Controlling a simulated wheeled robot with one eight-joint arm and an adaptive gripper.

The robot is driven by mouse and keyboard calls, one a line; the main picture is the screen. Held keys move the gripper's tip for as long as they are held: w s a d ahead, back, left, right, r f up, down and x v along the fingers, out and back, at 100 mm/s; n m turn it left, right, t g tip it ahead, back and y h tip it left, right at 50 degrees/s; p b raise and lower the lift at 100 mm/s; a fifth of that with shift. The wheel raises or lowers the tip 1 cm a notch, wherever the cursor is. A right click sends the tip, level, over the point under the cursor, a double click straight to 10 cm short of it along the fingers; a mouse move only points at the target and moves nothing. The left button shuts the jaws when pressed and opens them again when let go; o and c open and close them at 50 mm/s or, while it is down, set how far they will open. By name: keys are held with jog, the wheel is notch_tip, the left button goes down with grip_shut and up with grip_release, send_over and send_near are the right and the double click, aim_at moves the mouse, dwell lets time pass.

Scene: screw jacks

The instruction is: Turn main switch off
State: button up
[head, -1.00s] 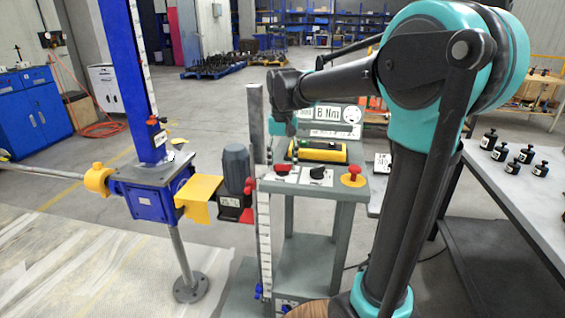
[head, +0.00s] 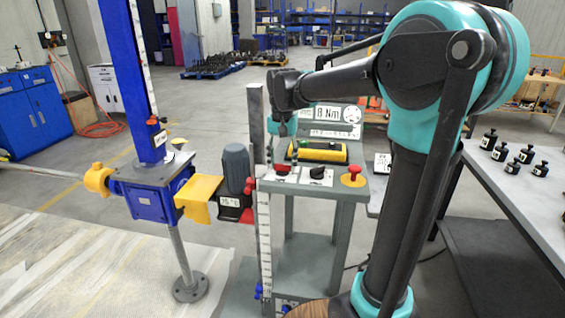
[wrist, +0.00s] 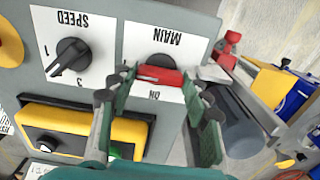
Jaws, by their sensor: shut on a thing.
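The red main switch (wrist: 160,76) sits on a white plate (wrist: 145,42) marked MAIN, upside down in the wrist view. Its handle lies roughly across the picture. An ON mark shows beside it; no OFF mark is visible. My gripper (wrist: 159,80) has its fingers on either side of the red handle and is shut on it. In the head view the main switch (head: 282,168) is at the left of the control panel, with my gripper (head: 284,155) coming down on it from above.
The black SPEED knob (wrist: 70,57) is beside the main switch. A yellow box with buttons (head: 318,151) stands behind. A red emergency button (head: 353,171) is at the panel's right. A blue screw jack (head: 148,190) and its motor (head: 236,168) stand to the left.

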aim_at(283, 164)
jog(key=o, duration=1.2)
jog(key=shift+c, duration=0.2)
jog(key=shift+r, duration=4)
